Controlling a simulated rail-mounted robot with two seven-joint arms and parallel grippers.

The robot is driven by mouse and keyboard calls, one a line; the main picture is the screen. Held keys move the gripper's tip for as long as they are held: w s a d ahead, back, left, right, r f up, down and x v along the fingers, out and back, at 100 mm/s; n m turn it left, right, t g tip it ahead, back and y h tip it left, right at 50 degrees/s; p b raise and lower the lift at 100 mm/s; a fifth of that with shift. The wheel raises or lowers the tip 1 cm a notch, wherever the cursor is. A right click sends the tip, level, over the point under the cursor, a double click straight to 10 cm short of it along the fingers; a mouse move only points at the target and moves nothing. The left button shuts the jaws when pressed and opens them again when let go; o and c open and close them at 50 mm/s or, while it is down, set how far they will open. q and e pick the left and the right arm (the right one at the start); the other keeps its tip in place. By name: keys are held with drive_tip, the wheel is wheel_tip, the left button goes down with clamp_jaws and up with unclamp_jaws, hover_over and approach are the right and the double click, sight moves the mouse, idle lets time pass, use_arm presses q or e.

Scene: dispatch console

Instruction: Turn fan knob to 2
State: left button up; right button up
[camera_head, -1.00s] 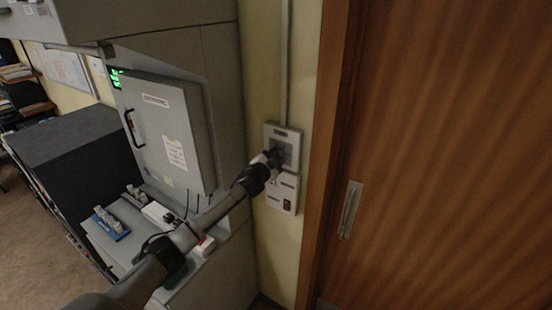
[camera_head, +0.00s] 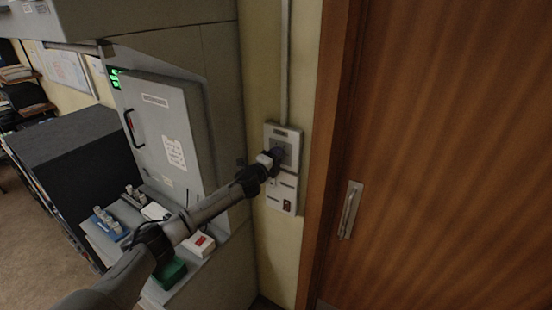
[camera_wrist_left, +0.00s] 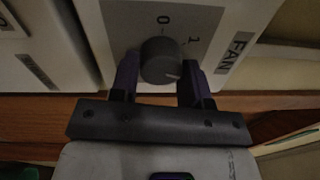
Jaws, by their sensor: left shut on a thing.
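The fan knob (camera_wrist_left: 160,60) is a dark round knob on a grey dial plate (camera_wrist_left: 118,22) with the word FAN beside it. In the left wrist view the marks 0 and 1 show above and to the upper right of the knob, and its pale pointer line points to the lower right. A mark 2 is not visible. My left gripper (camera_wrist_left: 159,75) is shut on the knob, one finger on each side. In the head view my left gripper (camera_head: 275,156) covers the knob on the wall panel (camera_head: 296,138). My right gripper is not in view.
A lower switch box (camera_head: 282,196) sits just under the fan panel. A wooden door (camera_head: 440,150) with a metal handle (camera_head: 349,210) is to the right. A grey cabinet (camera_head: 165,125) and a counter with small items are left, near my arm.

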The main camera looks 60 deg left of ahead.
use_arm(q)
drive_tip(key=shift+m, duration=1.1)
drive_tip(key=o, duration=0.9)
drive_tip(key=shift+s, duration=0.1)
drive_tip(key=b+v, duration=0.2)
drive_tip(key=v, duration=1.1)
drive_tip(key=shift+s, duration=0.3)
